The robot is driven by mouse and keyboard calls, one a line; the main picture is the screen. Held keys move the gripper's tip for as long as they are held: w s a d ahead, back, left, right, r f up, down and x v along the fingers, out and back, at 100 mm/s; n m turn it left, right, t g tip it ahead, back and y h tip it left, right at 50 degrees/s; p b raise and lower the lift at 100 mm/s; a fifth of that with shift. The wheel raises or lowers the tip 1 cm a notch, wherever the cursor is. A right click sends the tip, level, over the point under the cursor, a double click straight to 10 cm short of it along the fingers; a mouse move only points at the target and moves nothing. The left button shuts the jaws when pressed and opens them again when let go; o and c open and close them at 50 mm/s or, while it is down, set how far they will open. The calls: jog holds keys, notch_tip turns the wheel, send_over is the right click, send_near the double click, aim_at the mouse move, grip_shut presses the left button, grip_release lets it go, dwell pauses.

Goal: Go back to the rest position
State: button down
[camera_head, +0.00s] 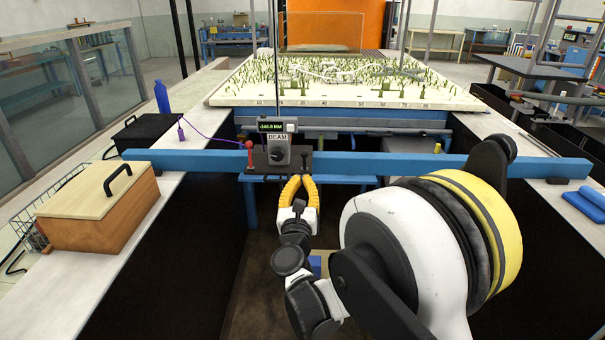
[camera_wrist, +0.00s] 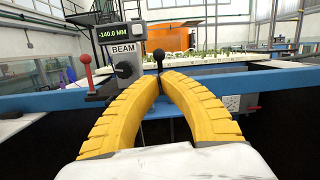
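My gripper (camera_head: 301,180) has two yellow ribbed fingers, which also fill the middle of the wrist view (camera_wrist: 162,76). Their tips come together, with no object clearly seen between them. A lever with a black ball (camera_wrist: 158,55) stands just beyond the tips; whether they touch its stem is unclear. The grey beam unit (camera_head: 278,150) sits on the blue beam (camera_head: 400,165), slightly left of and beyond my gripper. It carries a black knob (camera_wrist: 124,69) and a display (camera_wrist: 120,30) reading -140.0 MM. A red-ball lever (camera_wrist: 86,72) stands at its left.
A wooden lidded box (camera_head: 98,208) and a black box (camera_head: 146,132) stand on the left ledge, near a blue bottle (camera_head: 161,97). A planted model bed (camera_head: 345,80) lies beyond the beam. Blue objects (camera_head: 588,204) lie on the right ledge.

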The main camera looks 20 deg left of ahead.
jog(key=s+d+r+n+g+y, duration=0.1)
jog(key=d+r+n+y, duration=0.15)
jog(key=r+n, duration=0.25)
jog(key=s+d+r+n+y, duration=0.1)
jog(key=d+r+n, duration=0.2)
jog(key=r+n, duration=0.15)
jog(key=s+d+r+n+g, duration=0.2)
jog(key=s+d+n+g, duration=0.25)
jog(key=d+n, duration=0.45)
jog(key=s+d+f+n+g+h, duration=0.2)
jog(key=s+d+f+n, duration=0.2)
jog(key=s+d, duration=0.4)
jog(key=s+d+f+n+g+h, duration=0.2)
jog(key=s+d+f+n+h, duration=0.1)
jog(key=s+d, duration=0.5)
jog(key=s+d+f+n+g+h, duration=0.2)
jog(key=s+d+f+n+g, duration=0.1)
jog(key=s+d+f+n, duration=0.3)
jog(key=shift+s+d+n, duration=0.55)
jog(key=shift+s+d, duration=0.45)
jog(key=shift+s, duration=0.2)
